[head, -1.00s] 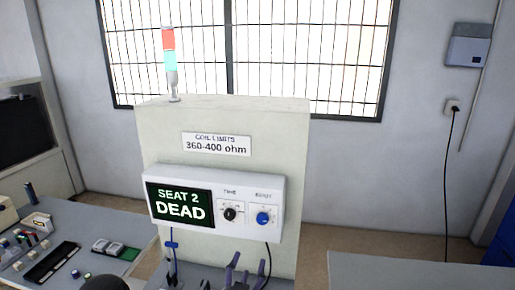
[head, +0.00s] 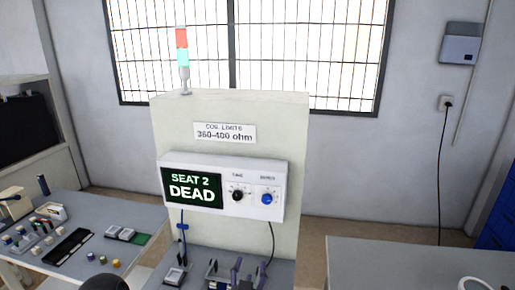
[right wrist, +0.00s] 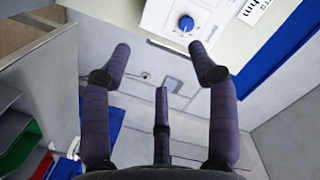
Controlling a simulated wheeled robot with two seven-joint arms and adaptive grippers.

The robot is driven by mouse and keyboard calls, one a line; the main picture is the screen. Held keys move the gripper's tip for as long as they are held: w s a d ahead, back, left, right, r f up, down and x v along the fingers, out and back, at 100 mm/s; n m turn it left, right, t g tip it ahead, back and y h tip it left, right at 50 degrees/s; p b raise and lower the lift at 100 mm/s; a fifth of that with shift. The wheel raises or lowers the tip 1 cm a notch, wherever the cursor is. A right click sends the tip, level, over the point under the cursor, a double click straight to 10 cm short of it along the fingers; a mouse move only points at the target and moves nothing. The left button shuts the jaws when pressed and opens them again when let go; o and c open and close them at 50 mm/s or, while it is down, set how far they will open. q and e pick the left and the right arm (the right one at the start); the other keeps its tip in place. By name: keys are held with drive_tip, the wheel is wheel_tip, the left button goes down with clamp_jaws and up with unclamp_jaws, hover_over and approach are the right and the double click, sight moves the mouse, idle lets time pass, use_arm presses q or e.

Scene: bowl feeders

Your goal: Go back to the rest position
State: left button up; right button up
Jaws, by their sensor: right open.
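My right gripper (head: 249,268) shows at the bottom of the head view, its purple-grey fingers pointing up in front of the test stand. In the right wrist view my right gripper (right wrist: 162,62) has its fingers spread wide, with nothing between them. The blue knob (right wrist: 186,23) of the control box shows beyond the fingertips, apart from them. My left gripper is not seen.
The control box (head: 222,215) reads "SEAT 2 DEAD". A signal tower (head: 182,62) stands on the cream panel (head: 280,130). A left bench (head: 108,222) holds small parts. A grey table (head: 410,258) is at the right, with a white curved object on it.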

drive_tip(key=d+f+n+g+y, duration=0.1)
drive_tip(key=d+f+n+g, duration=0.15)
drive_tip(key=f, duration=1.05)
drive_tip(key=d+f+n+g+y, duration=0.2)
drive_tip(key=d+f+g, duration=0.2)
drive_tip(key=f, duration=0.8)
drive_tip(key=s+d+f+n+g+y, duration=0.1)
drive_tip(key=s+d+f+g, duration=0.1)
drive_tip(key=s+f+g, duration=0.3)
drive_tip(key=s+d+f+n+g+y, duration=0.1)
drive_tip(key=s+f+g, duration=0.4)
drive_tip(key=s+f, duration=0.8)
drive_tip(key=s+d+y, duration=0.1)
drive_tip(key=s+d, duration=0.1)
drive_tip(key=s, duration=0.2)
drive_tip(key=shift+s+d, duration=0.15)
drive_tip(key=shift+s, duration=0.2)
